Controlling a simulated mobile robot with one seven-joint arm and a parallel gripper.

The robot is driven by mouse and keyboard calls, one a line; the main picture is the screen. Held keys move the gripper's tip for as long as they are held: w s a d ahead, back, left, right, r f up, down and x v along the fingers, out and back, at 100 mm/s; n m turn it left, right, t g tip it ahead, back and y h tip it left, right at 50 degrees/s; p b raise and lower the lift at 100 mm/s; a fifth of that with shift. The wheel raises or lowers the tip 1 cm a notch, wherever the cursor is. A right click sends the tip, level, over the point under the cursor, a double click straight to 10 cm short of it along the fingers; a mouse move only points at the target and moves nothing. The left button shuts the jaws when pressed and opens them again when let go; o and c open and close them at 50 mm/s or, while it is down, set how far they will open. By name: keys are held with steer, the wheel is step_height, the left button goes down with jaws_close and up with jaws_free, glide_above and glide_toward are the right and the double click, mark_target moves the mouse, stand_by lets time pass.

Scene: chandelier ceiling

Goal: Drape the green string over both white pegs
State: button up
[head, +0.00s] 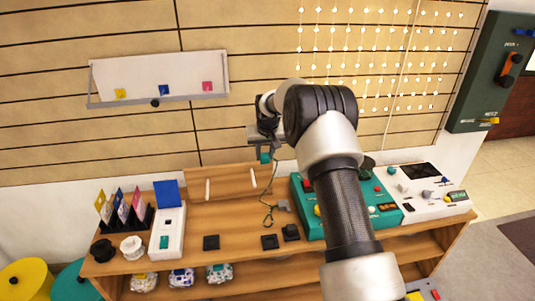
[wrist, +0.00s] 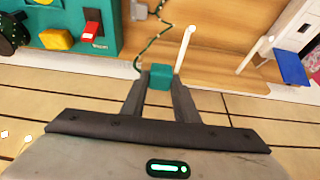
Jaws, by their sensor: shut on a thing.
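My gripper (head: 265,152) is shut on a small teal block, which shows between the fingers in the wrist view (wrist: 160,76). The thin green string (head: 270,197) hangs from around the block down to the table. In the wrist view the string (wrist: 147,46) runs beside the block; its join there is unclear. Two upright white pegs stand at the table's back: the left peg (head: 207,190) is bare, and the right peg (head: 253,178) is just below my gripper. In the wrist view the near peg (wrist: 184,48) and the far peg (wrist: 256,52) carry no string.
A small grey piece (head: 283,205) lies by the string's lower part. A green control box (head: 308,212) stands right of the string. A white box with a blue panel (head: 168,232) stands left of the pegs. Table between pegs is clear.

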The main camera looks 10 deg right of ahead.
steer(key=a+f+b, duration=0.1)
steer(key=a, duration=0.6)
steer(key=shift+a+f, duration=0.15)
steer(key=shift+a, duration=0.1)
steer(key=shift+a, duration=0.15)
steer(key=a+f+b, duration=0.1)
steer(key=a+f, duration=0.1)
steer(key=a, duration=0.8)
steer(key=shift+a+f, duration=0.15)
steer(key=shift+a, duration=0.2)
stand_by(0.4)
steer(key=a+f, duration=0.1)
steer(key=a, duration=0.8)
steer(key=shift+a+f, duration=0.25)
stand_by(0.3)
